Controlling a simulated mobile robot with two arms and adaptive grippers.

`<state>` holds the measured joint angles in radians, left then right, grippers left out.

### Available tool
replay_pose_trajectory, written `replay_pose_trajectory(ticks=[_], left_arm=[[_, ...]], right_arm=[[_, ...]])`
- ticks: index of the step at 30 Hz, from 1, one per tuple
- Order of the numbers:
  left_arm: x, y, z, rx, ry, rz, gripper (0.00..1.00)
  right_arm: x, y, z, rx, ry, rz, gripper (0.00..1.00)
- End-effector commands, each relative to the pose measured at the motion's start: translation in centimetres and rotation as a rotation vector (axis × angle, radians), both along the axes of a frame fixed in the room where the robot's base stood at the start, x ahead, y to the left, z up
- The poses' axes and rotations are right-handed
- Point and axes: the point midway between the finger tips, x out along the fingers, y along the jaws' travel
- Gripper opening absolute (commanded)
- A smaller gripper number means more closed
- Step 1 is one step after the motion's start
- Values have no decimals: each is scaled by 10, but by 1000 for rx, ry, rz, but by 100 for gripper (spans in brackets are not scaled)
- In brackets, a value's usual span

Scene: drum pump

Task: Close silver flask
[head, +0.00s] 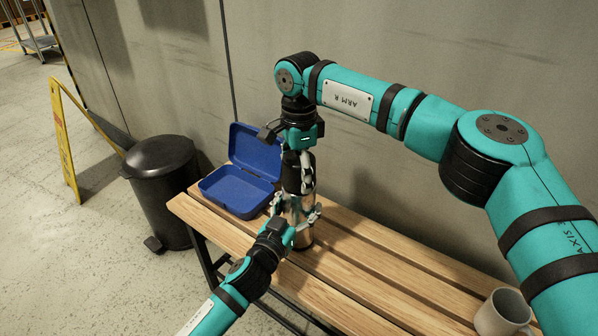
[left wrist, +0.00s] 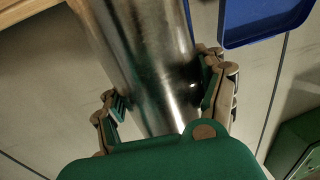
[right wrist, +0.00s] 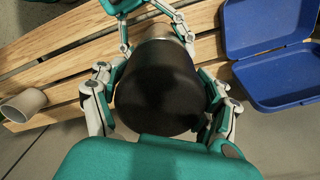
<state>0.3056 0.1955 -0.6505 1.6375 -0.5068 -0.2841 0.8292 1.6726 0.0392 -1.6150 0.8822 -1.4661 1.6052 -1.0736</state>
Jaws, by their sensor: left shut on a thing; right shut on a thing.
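The silver flask (head: 302,230) stands upright on the wooden bench, with a black lid (head: 291,160) at its top. My left gripper (head: 295,211) is shut around the flask's metal body; the left wrist view shows the shiny flask (left wrist: 150,62) between its fingers. My right gripper (head: 300,172) points down from above and is shut on the black lid. The right wrist view shows the lid (right wrist: 160,88) between the fingers, in line with the flask body. The lid hides the flask's mouth, so I cannot tell how tightly it sits.
An open blue lunch box (head: 238,190) is on the bench just left of the flask. A mug (head: 502,314) stands at the bench's right end. The bench slats (head: 385,268) between are clear. A black bin (head: 160,185) and yellow floor sign (head: 62,135) stand left. The wall is close behind.

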Motion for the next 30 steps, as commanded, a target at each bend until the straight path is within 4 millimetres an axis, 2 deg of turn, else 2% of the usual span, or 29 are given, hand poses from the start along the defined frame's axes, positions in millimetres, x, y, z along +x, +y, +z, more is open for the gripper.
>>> replay_pose_trajectory(ticks=[3,30], left_arm=[[0,0,0,0,0,0,0],[0,0,0,1,0,0,0]], right_arm=[[0,0,0,1,-1,-268,35],[1,-1,-1,1,0,-2307,35]])
